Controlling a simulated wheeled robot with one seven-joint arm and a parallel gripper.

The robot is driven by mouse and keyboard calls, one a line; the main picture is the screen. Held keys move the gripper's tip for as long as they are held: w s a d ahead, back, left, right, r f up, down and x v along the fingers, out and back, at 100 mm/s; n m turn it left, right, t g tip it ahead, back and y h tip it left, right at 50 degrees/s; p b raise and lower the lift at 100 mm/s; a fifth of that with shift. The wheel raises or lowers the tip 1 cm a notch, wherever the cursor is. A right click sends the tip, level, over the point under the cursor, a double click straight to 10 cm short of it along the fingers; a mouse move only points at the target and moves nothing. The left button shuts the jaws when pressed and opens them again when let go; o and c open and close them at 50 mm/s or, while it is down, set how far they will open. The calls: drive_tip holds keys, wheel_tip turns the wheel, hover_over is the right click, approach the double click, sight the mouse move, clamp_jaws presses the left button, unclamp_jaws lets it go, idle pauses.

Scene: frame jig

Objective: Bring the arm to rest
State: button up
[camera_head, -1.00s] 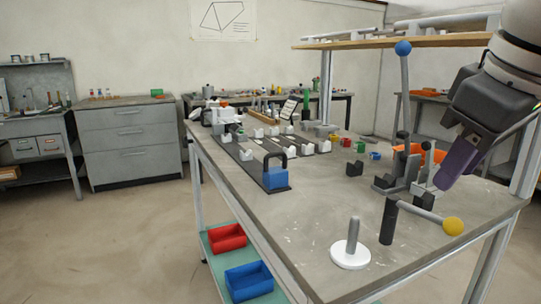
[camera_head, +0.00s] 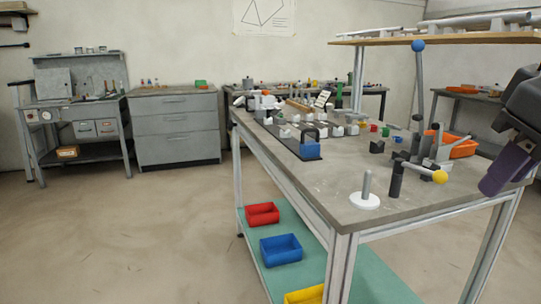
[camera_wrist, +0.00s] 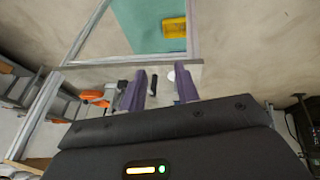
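My gripper (camera_head: 507,168) is at the right edge of the head view, above the right end of the workbench (camera_head: 320,187), with its dark wrist partly cut off by the frame. In the wrist view the two purple fingers of my gripper (camera_wrist: 160,88) stand apart with nothing held between them. The bench surface (camera_wrist: 100,75) lies beyond the fingers there.
A lever with a yellow ball (camera_head: 440,176) and a white disc with a grey post (camera_head: 365,200) stand near the bench's front corner. A tall rod with a blue ball (camera_head: 418,46) rises behind. Red (camera_head: 262,214) and blue (camera_head: 281,249) bins sit below. The floor at left is clear.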

drive_tip(key=w+a+f+m, duration=0.1)
drive_tip(key=a+f, duration=0.3)
drive_tip(key=f, duration=0.6)
drive_tip(key=w+a+f+m, duration=0.1)
drive_tip(key=a+f, duration=0.3)
drive_tip(key=f, duration=0.7)
drive_tip(key=w+a+f+m+y, duration=0.1)
drive_tip(key=a+f, duration=0.3)
drive_tip(key=f, duration=0.7)
drive_tip(key=shift+w+a, duration=0.35)
drive_tip(key=shift+w, duration=0.3)
